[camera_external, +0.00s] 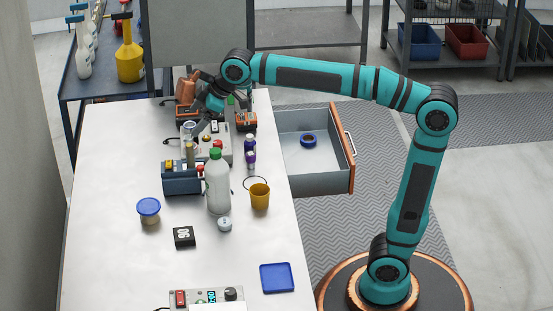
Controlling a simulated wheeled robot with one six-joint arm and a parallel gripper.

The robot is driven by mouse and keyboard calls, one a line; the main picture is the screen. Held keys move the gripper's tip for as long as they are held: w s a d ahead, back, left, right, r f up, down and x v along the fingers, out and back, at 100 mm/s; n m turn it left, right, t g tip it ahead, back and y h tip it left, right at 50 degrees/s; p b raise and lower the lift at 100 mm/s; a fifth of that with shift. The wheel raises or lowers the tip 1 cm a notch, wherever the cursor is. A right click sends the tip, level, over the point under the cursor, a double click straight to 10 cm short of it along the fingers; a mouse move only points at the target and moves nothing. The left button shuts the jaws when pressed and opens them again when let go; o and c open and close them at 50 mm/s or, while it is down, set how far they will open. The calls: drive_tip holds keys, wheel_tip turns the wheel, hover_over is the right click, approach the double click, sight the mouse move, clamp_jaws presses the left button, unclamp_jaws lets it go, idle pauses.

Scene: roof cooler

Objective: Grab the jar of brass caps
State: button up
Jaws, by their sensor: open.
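A small round jar (149,214) with a blue lid and tan contents stands upright at the left of the white table. It may be the jar of brass caps, but its contents are too small to make out. My gripper (193,119) is open at the far part of the table, well beyond this jar and apart from it. Its fingers point down and left, over a small pale, clear-looking container (190,129). I cannot tell what that container holds or whether the fingers touch it.
A green-capped bottle (217,184), a blue box (182,179), a yellow cup (260,195) and a purple bottle (250,157) crowd the middle. A black block (184,236) and a blue tray (277,278) lie nearer. An open grey drawer (309,174) is at the right. The near left tabletop is clear.

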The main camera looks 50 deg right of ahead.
drive_tip(key=w+a+f+n+g+h, duration=0.1)
drive_tip(key=a+f+n+g, duration=0.1)
drive_tip(key=a, duration=0.6)
drive_tip(key=a+f+n+g, duration=0.2)
drive_tip(key=a+f+g, duration=0.1)
drive_tip(key=a, duration=0.6)
hover_over(148, 205)
drive_tip(key=f, duration=1.1)
drive_tip(key=shift+s+d+f, duration=0.1)
drive_tip(key=shift+s+d, duration=0.25)
drive_tip(key=shift+d, duration=0.05)
drive_tip(key=shift+d+x, duration=0.15)
drive_tip(key=shift+x, duration=1.2)
drive_tip(key=shift+d+x, duration=0.15)
drive_tip(key=shift+x, duration=1.25)
drive_tip(key=shift+w, duration=0.1)
drive_tip(key=c, duration=1.1)
